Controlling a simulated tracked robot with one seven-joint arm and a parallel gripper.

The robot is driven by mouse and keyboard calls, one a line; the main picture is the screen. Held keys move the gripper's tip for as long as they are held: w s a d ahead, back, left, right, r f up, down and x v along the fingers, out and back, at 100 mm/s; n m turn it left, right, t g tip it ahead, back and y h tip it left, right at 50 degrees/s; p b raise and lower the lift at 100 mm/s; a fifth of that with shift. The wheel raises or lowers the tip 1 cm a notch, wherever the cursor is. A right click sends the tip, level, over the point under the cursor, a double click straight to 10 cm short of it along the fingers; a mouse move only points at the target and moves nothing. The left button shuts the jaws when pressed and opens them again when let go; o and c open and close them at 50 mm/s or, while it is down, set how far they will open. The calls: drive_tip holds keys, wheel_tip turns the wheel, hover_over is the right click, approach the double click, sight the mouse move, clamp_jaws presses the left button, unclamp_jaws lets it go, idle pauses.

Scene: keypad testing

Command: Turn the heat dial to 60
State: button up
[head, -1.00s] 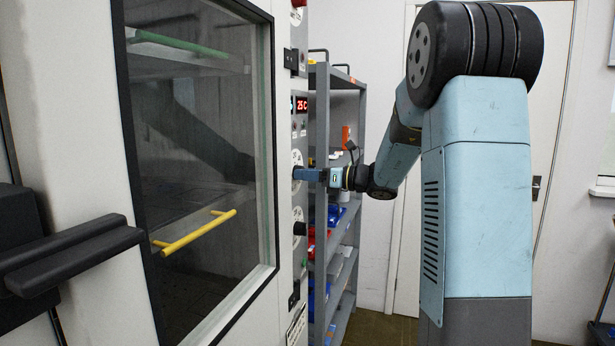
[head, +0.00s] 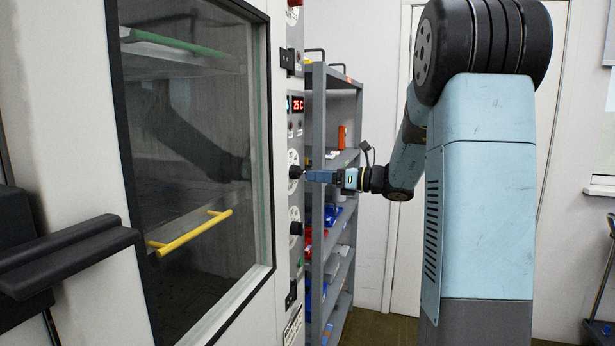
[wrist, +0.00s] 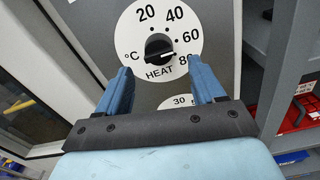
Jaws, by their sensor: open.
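The heat dial (wrist: 159,47) is a black knob on a white round scale marked 20, 40, 60 and 80 in the wrist view. Its pale pointer line is on the knob's right side and aims between 60 and 80, seemingly nearer 80. In the head view the dial (head: 295,172) sticks out from the side panel, seen edge-on. My gripper (wrist: 163,75) is open and empty, its blue fingers either side of the dial's lower part in the picture and apart from the knob. In the head view my gripper (head: 309,176) is just right of the dial.
A second dial (head: 296,229) sits below the heat dial. A red display (head: 298,104) above reads 25 C. The oven's glass door (head: 195,130) has a yellow handle inside. A grey shelf rack (head: 318,210) with bins stands close behind my gripper.

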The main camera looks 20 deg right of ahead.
drive_tip(key=v, duration=0.9)
drive_tip(key=shift+a, duration=0.1)
drive_tip(key=s+a+f+n+g+h, duration=0.35)
drive_tip(key=s+a+n+g, duration=0.35)
drive_tip(key=s+a+n, duration=0.55)
drive_tip(key=s+d+f+n+t+h, duration=0.1)
drive_tip(key=s+f+n+t+h, duration=0.1)
drive_tip(key=s+n+h, duration=0.9)
drive_tip(key=s+f+n, duration=0.1)
drive_tip(key=s+n, duration=0.2)
drive_tip(key=s, duration=0.2)
drive_tip(key=shift+s, duration=0.3)
drive_tip(key=shift+n, duration=0.25)
drive_tip(key=shift+c, duration=0.5)
